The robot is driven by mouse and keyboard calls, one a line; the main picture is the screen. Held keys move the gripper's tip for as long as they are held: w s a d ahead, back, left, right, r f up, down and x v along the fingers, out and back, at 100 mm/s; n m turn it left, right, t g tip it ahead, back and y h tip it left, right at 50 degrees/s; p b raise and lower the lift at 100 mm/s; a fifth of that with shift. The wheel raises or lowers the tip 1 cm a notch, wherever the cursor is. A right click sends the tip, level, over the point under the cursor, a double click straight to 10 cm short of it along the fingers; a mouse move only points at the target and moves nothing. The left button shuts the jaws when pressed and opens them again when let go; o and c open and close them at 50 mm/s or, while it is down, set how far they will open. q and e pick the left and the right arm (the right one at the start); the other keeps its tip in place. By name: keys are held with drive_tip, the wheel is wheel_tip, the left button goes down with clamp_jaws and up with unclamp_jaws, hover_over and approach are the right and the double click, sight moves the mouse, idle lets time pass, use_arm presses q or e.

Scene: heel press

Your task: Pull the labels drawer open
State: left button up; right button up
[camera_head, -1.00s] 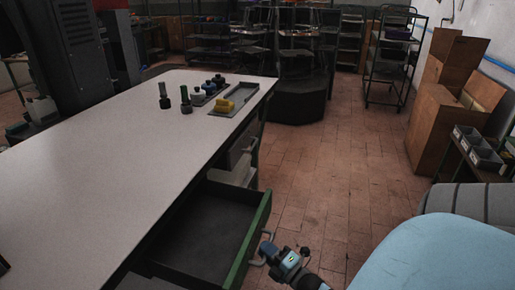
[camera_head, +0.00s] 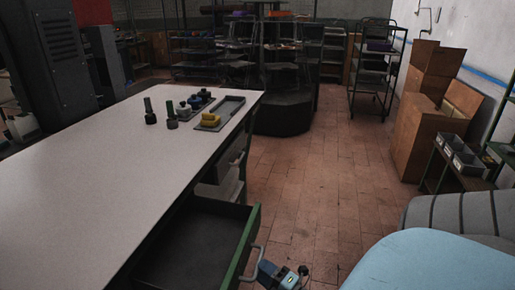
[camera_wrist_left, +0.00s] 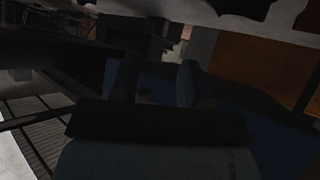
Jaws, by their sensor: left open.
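A drawer (camera_head: 190,249) with a dark, empty-looking inside and a green front (camera_head: 244,240) stands pulled out from under the white table, in the head view. No lettering shows on it, so I cannot tell whether it is the labels drawer. Its grey handle (camera_head: 257,259) is on the outer face. My right gripper (camera_head: 266,270) is at the handle, low in the view. Its fingers are too small to tell whether they are closed around the bar. My left gripper (camera_wrist_left: 150,82) is open and empty between its dark blue fingers in the dim left wrist view; the head view does not show it.
The white table (camera_head: 90,170) carries dark bottles (camera_head: 150,112), a yellow object (camera_head: 209,120) and a grey tray (camera_head: 232,103). Another handled drawer (camera_head: 232,165) is farther back, shut. Tiled floor (camera_head: 310,190) lies clear between.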

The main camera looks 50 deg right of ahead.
drive_tip(key=s+f, duration=0.1)
drive_tip(key=s, duration=1)
drive_tip(key=shift+f+b, duration=0.3)
drive_tip(key=shift+f, duration=0.1)
